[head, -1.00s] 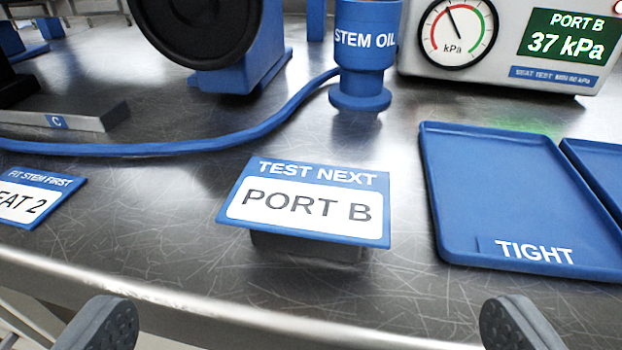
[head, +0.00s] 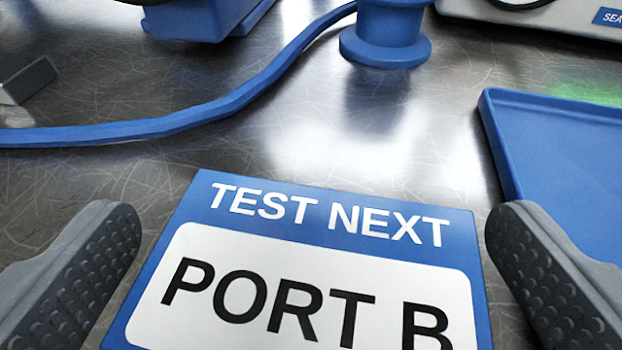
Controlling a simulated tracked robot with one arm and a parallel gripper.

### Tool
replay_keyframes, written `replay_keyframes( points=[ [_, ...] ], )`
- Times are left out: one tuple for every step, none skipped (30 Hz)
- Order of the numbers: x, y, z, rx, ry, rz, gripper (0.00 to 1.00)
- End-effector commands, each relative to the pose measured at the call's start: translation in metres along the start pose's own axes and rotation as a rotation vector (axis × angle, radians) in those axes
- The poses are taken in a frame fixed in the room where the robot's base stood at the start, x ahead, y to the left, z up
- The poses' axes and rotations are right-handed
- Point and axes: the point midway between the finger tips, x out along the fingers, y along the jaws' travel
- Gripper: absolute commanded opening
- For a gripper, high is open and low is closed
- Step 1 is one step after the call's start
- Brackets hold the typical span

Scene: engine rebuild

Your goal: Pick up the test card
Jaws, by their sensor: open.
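The test card (head: 320,255) is a blue and white card reading "TEST NEXT" and "PORT B". It fills the lower middle of the head view, and its near edge is cut off by the frame. My gripper (head: 312,240) is open, with one grey studded finger on each side of the card. A gap shows between the left finger and the card's left edge, and a narrower one shows on the right. I cannot tell whether the fingertips are level with the card. The block under the card is hidden.
A blue tray (head: 492,130) lies at the right, close beyond the right finger. A blue hose (head: 200,122) curves across the metal bench (head: 400,150) behind the card. A blue oil pot (head: 385,45) stands at the back. Bare bench lies between the card and hose.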

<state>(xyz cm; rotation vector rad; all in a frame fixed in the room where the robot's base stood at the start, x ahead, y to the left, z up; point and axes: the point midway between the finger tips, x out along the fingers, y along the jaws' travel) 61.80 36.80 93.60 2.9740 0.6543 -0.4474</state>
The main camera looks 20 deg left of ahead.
Motion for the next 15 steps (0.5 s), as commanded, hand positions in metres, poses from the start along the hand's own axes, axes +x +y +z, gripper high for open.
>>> replay_keyframes(
  points=[
    [0.0048,0.0002,0.0011,0.000,-0.001,0.000,1.00],
    [0.0062,0.0002,0.0013,0.000,-0.002,0.000,1.00],
    [0.0073,0.0002,0.0014,0.000,-0.002,0.000,1.00],
    [0.0076,0.0001,0.0015,0.000,-0.003,0.000,1.00],
    [0.0076,0.0001,0.0014,0.000,-0.003,0.000,1.00],
    [0.0074,0.0001,0.0012,0.000,-0.003,0.000,1.00],
    [0.0072,0.0001,0.0012,0.000,-0.003,0.000,1.00],
    [0.0072,0.0001,0.0011,0.000,-0.003,0.000,1.00],
    [0.0071,0.0001,0.0011,0.000,-0.003,0.000,1.00],
    [0.0071,0.0001,0.0009,0.000,-0.002,0.000,0.92],
    [0.0070,0.0001,0.0010,0.000,-0.002,0.000,0.83],
    [0.0070,0.0001,0.0009,0.000,-0.002,0.000,0.72],
    [0.0070,0.0001,0.0009,0.000,-0.002,0.000,0.64],
    [0.0070,0.0001,0.0009,0.000,-0.002,0.000,0.62],
    [0.0070,0.0001,0.0010,0.000,-0.002,0.000,0.62]
  ],
)
